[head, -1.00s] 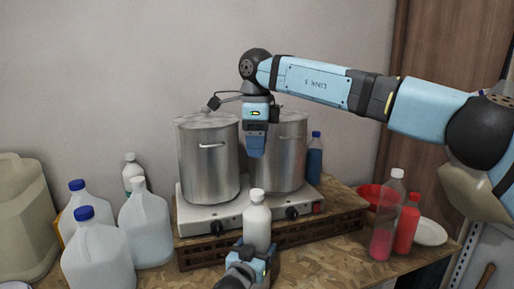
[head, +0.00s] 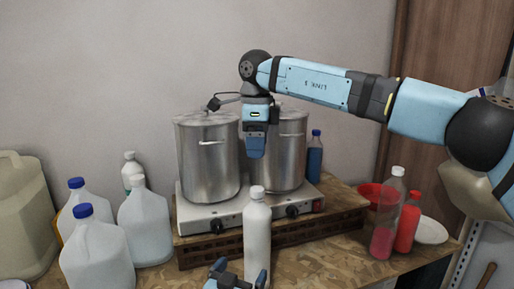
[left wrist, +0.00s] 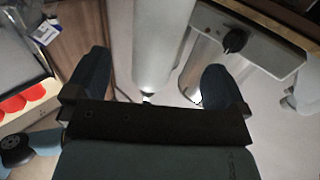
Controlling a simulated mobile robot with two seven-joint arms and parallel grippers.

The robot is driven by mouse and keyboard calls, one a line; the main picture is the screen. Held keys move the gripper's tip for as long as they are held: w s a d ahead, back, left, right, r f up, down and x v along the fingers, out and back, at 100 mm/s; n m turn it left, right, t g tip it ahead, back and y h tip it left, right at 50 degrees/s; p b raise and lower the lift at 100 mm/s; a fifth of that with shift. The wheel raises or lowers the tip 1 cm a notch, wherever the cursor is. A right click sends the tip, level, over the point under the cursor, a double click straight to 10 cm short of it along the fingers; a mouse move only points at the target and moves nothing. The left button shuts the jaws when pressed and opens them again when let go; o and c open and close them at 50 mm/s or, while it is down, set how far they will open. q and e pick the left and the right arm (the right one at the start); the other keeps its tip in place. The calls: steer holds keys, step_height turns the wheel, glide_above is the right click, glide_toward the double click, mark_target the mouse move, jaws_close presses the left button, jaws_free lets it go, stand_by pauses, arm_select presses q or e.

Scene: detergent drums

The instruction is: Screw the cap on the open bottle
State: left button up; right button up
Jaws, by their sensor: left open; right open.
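A white bottle (head: 257,235) stands upright on the wooden table in front of the hot plate, with a white cap (head: 257,192) on its top. Whether the cap is screwed tight I cannot tell. My left gripper (head: 238,273) is open at the bottom of the head view, low and in front of the bottle. In the left wrist view, a pale bottle body (left wrist: 158,45) shows between and beyond the spread fingers (left wrist: 155,75). My right gripper (head: 256,145) points down, open, above and behind the bottle, in front of the pots.
Two steel pots (head: 208,160) stand on a white hot plate (head: 225,212) on a wooden riser. Several white jugs (head: 97,250) stand at left. A blue bottle (head: 314,158) is behind. Red bottles (head: 407,225), a red bowl and a white plate (head: 432,232) are at right.

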arm_select(q)
steer(key=v, duration=0.3)
steer(key=shift+s+a, duration=0.15)
steer(key=shift+s, duration=0.2)
arm_select(e)
steer(key=shift+f, duration=0.2)
steer(key=shift+f, duration=0.1)
